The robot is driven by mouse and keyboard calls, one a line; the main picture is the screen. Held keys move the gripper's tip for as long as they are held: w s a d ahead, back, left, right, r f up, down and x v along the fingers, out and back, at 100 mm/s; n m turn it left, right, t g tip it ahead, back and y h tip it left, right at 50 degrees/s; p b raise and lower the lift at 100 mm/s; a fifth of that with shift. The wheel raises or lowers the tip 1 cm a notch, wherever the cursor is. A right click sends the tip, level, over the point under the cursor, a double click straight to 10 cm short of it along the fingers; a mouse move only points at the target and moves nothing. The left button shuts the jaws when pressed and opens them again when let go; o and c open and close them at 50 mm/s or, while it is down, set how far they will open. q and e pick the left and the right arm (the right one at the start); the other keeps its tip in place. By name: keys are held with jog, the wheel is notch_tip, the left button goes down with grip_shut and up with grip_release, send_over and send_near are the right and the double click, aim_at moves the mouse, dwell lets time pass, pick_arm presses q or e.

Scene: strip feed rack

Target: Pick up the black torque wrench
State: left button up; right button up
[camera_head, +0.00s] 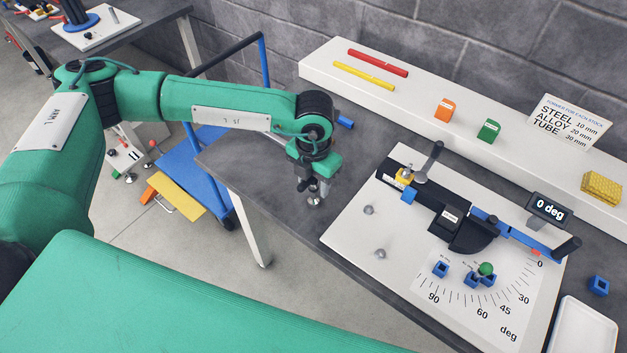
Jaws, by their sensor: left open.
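My left gripper (313,191) hangs fingers down over the left part of the dark bench (262,190), its fingers apart. A small round metal piece shows at its fingertips; I cannot tell whether it is part of the gripper or a thing on the bench. I cannot make out a separate black torque wrench. The bending fixture (450,215) has a black body, a dark upright lever (435,155) and a blue bar (505,228) ending in a black grip (567,248). My left gripper is well left of the fixture, touching none of it. My right gripper is out of view.
A white shelf (330,72) at the back holds red (378,63) and yellow (364,76) rods and orange (445,110) and green (489,131) blocks. A white tray (585,330) is front right. A blue trolley (190,165) stands left of the bench.

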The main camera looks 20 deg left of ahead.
pick_arm(q)
jog(key=c, duration=0.3)
grip_shut()
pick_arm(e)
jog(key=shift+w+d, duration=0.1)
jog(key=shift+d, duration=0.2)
pick_arm(q)
jog(key=shift+r, duration=0.1)
